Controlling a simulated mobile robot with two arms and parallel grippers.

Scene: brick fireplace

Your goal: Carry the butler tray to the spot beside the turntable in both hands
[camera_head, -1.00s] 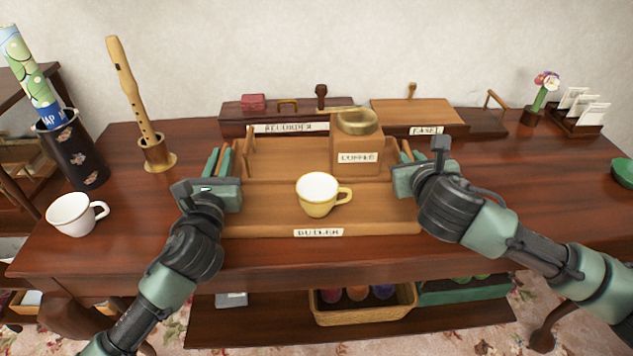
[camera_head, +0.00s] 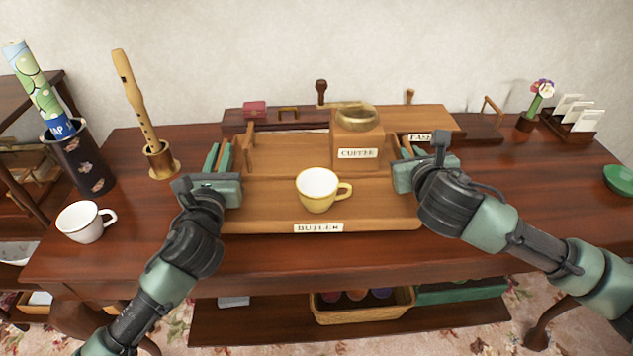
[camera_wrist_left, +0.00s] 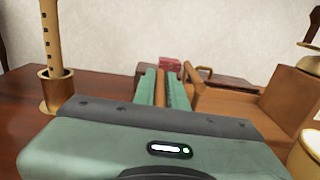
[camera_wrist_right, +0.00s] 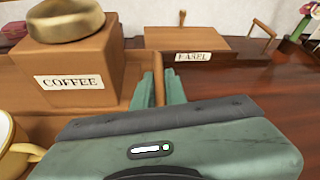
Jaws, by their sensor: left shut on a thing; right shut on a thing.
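The butler tray (camera_head: 265,205) is a wooden tray with a BUTLER label at its front, in the middle of the head view. It carries a yellow cup (camera_head: 316,192) and a wooden COFFEE box (camera_head: 357,152) with a brass bowl-like top. My left gripper (camera_head: 218,160) is shut on the tray's left handle, which shows between the green fingers in the left wrist view (camera_wrist_left: 160,88). My right gripper (camera_head: 408,152) is shut on the right handle, also seen in the right wrist view (camera_wrist_right: 158,88). The tray looks level. I cannot make out a turntable.
Behind the tray stand a dark wooden case with a red box (camera_head: 254,109) and an EASEL-labelled board (camera_head: 430,121). A recorder on a stand (camera_head: 160,160) and a white cup (camera_head: 82,223) are left. The table (camera_head: 520,190) is clear to the right, up to a green dish (camera_head: 619,180).

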